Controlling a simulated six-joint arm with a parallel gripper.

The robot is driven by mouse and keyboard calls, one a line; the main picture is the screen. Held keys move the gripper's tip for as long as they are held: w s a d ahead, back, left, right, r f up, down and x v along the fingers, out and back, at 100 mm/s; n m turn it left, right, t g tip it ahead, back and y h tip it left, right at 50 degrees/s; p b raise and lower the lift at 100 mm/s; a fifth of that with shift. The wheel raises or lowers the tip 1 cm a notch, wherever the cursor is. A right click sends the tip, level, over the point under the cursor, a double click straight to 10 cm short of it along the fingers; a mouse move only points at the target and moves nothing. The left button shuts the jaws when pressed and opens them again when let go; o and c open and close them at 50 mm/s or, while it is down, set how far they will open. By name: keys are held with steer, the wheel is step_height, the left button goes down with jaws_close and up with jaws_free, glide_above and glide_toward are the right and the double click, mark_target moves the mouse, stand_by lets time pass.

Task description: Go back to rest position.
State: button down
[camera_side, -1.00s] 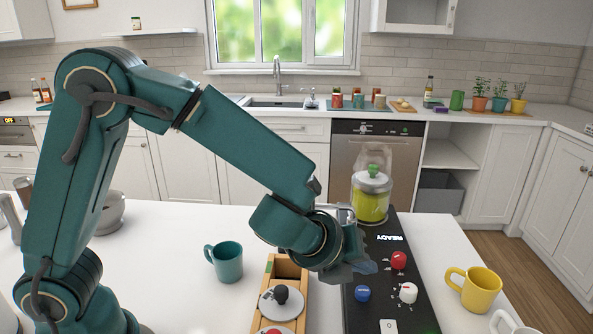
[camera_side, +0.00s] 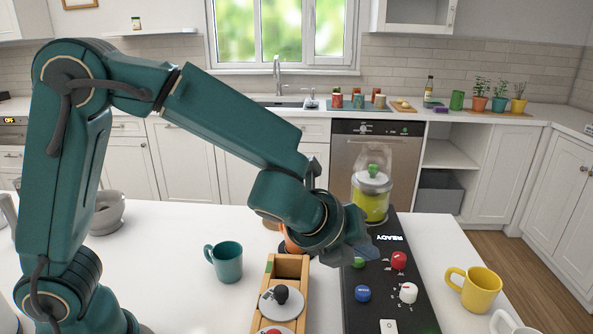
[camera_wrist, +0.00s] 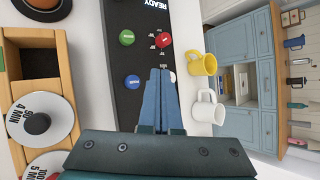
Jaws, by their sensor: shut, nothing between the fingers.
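My gripper (camera_side: 362,248) is above the black control panel (camera_side: 365,298), near its far part. In the wrist view its two blue fingers (camera_wrist: 160,78) lie together with nothing between them. The panel also shows in the wrist view (camera_wrist: 126,105), marked READY, with a green button (camera_wrist: 127,37), a red knob (camera_wrist: 164,41), a blue button (camera_wrist: 132,82) and a white knob (camera_wrist: 172,76) partly behind the fingers. A jar with a green knob and yellow-green contents (camera_side: 371,205) stands at the panel's far end. My wrist hides part of the panel's edge.
A wooden rack (camera_side: 270,270) holding round weight-like discs stands left of the panel. A teal mug (camera_side: 228,262) is left of the rack. A yellow mug (camera_side: 474,289) and a white mug (camera_wrist: 208,107) are right of the panel. A grey bowl (camera_side: 108,213) sits farther left.

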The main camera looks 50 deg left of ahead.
steer(key=s+a+r+n+y, duration=0.2)
steer(key=s+a+r+n, duration=0.5)
steer(key=a+r+n, duration=0.35)
steer(key=s+f+n+g+h, duration=0.1)
steer(key=s+f+n+g, duration=0.2)
steer(key=s+n, duration=1)
step_height(320, 180, down, 4)
steer(key=d+n, duration=0.1)
steer(key=n, duration=0.3)
steer(key=shift+r+g+h, duration=0.15)
steer(key=shift+g+h, duration=0.15)
steer(key=shift+a, duration=0.1)
stand_by(1.2)
